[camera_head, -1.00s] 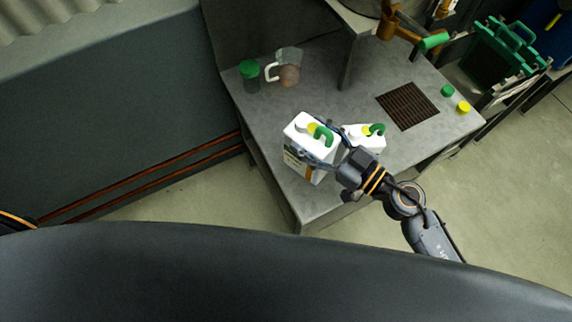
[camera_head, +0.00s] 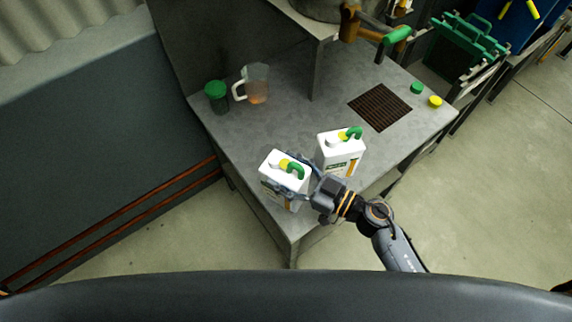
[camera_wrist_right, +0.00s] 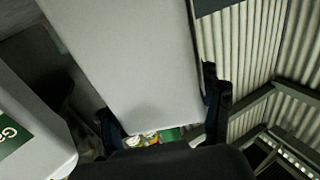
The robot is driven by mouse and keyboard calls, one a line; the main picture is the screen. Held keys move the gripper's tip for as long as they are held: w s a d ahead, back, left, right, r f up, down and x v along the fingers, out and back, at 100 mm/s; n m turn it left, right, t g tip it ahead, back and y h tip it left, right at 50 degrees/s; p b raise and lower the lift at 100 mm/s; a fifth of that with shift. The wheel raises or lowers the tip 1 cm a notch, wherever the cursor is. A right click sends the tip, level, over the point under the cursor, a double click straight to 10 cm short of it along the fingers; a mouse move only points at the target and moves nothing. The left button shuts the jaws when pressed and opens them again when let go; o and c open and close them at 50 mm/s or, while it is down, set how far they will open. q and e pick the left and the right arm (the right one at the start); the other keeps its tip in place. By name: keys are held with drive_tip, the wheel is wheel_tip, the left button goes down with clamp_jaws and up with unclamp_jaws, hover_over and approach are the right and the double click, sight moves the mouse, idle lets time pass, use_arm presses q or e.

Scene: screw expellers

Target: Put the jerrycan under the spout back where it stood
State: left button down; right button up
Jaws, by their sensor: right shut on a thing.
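My right gripper (camera_head: 299,184) is shut on a white jerrycan (camera_head: 272,175) with a green handle and yellow cap. The jerrycan is upright near the table's front corner; I cannot tell whether its base touches the top. In the right wrist view its plain white side (camera_wrist_right: 130,60) fills the space between the fingers. A second, similar white jerrycan (camera_head: 333,158) stands just right of it and behind; it also shows at the left of the right wrist view (camera_wrist_right: 25,125). The brown spout (camera_head: 349,22) with a green lever is at the top, above and beyond the dark grate (camera_head: 380,107). My left gripper is out of view.
The grey table (camera_head: 255,130) has free room in its middle. A green-lidded jar (camera_head: 216,97) and a clear jug (camera_head: 255,85) stand at its back left. A green cap (camera_head: 417,88) and a yellow cap (camera_head: 435,101) lie right of the grate. A metal post (camera_head: 316,70) rises behind.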

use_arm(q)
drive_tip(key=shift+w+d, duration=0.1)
use_arm(e)
drive_tip(key=shift+r, duration=0.1)
drive_tip(key=o, duration=1.6)
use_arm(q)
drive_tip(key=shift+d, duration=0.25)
use_arm(e)
drive_tip(key=shift+o, duration=1)
use_arm(q)
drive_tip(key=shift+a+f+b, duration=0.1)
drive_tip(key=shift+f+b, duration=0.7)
drive_tip(key=shift+b, duration=0.05)
use_arm(e)
drive_tip(key=v, duration=1.2)
